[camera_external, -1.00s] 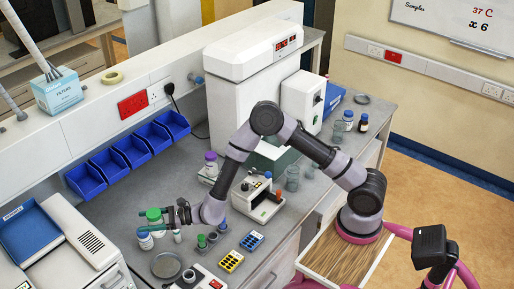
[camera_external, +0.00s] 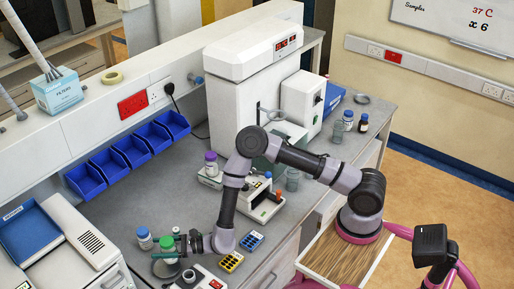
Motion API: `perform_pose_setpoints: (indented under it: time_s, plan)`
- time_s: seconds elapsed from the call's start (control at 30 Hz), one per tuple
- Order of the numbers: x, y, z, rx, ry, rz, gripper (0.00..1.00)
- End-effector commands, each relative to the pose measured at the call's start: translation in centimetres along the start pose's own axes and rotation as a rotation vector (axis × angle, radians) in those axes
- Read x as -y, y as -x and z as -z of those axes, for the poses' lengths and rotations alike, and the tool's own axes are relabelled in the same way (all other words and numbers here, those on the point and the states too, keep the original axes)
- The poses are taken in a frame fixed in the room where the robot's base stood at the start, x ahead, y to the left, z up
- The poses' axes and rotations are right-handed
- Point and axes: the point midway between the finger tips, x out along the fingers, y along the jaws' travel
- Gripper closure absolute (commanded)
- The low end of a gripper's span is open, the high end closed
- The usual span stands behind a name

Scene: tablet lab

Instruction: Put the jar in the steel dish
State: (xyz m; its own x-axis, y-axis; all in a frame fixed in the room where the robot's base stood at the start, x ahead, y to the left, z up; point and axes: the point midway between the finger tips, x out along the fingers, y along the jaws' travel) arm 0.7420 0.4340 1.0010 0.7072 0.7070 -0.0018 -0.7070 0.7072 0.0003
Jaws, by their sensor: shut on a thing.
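My gripper (camera_external: 180,242) is shut on the green-lidded jar (camera_external: 167,244), which stays upright between its fingers. The jar is at the round grey steel dish (camera_external: 158,270), over its far part in the picture. The jar hides part of the dish, and I cannot tell whether the jar's base touches it. A white-lidded jar with a blue label (camera_external: 145,240) stands on the bench just left of my gripper.
A small device (camera_external: 200,281) is close to the dish's right. A yellow rack (camera_external: 231,262) and a blue rack (camera_external: 252,241) lie farther right. Blue bins (camera_external: 131,152) line the wall. The bench between bins and gripper is clear.

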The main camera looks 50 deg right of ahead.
Motion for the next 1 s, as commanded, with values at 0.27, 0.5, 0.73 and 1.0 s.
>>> perform_pose_setpoints:
  time_s: [0.27, 0.5, 0.73, 1.0]
  plan:
    - [0.0, -0.1, 0.0, 0.002, 0.0, -0.001, 0.98]
    - [-0.1, -0.1, 0.5, 0.003, -0.001, -0.001, 0.05]
    - [0.0, -0.1, 0.5, 0.002, -0.001, 0.0, 0.0]
    - [0.0, 2.1, -0.1, 0.0, -0.001, -0.001, 0.0]
